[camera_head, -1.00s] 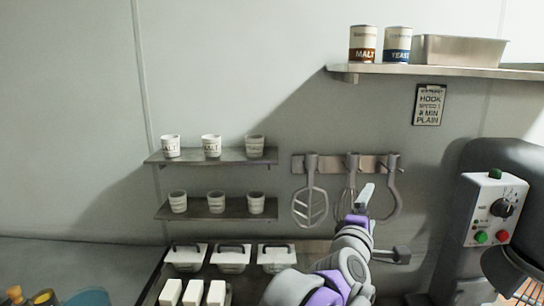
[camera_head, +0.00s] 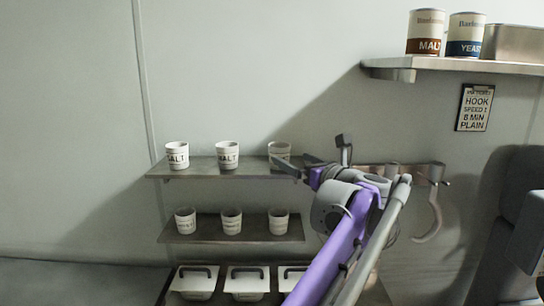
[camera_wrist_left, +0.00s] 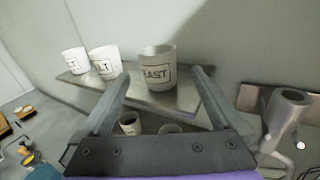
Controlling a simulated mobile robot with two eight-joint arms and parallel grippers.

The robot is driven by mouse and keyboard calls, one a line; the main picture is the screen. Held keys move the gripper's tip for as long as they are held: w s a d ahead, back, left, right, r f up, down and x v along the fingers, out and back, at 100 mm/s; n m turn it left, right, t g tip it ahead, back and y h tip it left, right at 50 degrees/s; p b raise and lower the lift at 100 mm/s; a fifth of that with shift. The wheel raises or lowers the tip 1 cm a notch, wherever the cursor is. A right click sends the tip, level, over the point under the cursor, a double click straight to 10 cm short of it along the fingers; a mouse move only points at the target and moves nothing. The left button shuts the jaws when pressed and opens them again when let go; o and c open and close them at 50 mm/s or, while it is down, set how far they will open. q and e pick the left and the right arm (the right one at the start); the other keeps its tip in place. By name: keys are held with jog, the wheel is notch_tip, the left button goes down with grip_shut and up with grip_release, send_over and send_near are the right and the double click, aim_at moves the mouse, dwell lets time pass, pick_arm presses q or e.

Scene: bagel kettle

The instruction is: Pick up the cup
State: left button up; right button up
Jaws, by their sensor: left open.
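Three small pale cups with dark lettering stand on the upper wall shelf (camera_head: 200,168) in the head view. The right one (camera_head: 277,150) is partly behind my left gripper (camera_head: 325,152). In the left wrist view this cup (camera_wrist_left: 157,72), lettered "…AST", stands upright ahead, between the lines of the two fingers. My left gripper (camera_wrist_left: 162,76) is open with nothing held. The middle cup (camera_head: 228,154) and left cup (camera_head: 177,155) stand apart from it, along the shelf. My right gripper is not in view.
A lower shelf (camera_head: 190,232) holds three more cups (camera_head: 231,221). White lidded containers (camera_head: 247,283) stand below. Hanging utensils (camera_head: 433,200) are right of the gripper. A high shelf (camera_head: 430,66) carries cans and a metal pan.

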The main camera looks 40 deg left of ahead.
aim_at(274, 146)
pick_arm(q)
jog(key=x, duration=0.5)
jog(key=shift+r, duration=0.15)
jog(key=x, duration=0.2)
jog(key=p+x, duration=0.1)
jog(key=x, duration=0.2)
jog(key=shift+a+r, duration=0.2)
jog(key=shift+a, duration=0.1)
jog(key=shift+s+d, duration=0.1)
jog(key=shift+d, duration=0.05)
jog(key=shift+c, duration=1.5)
jog(key=c, duration=1.1)
notch_tip(274, 146, up, 10)
jog(key=p, duration=0.3)
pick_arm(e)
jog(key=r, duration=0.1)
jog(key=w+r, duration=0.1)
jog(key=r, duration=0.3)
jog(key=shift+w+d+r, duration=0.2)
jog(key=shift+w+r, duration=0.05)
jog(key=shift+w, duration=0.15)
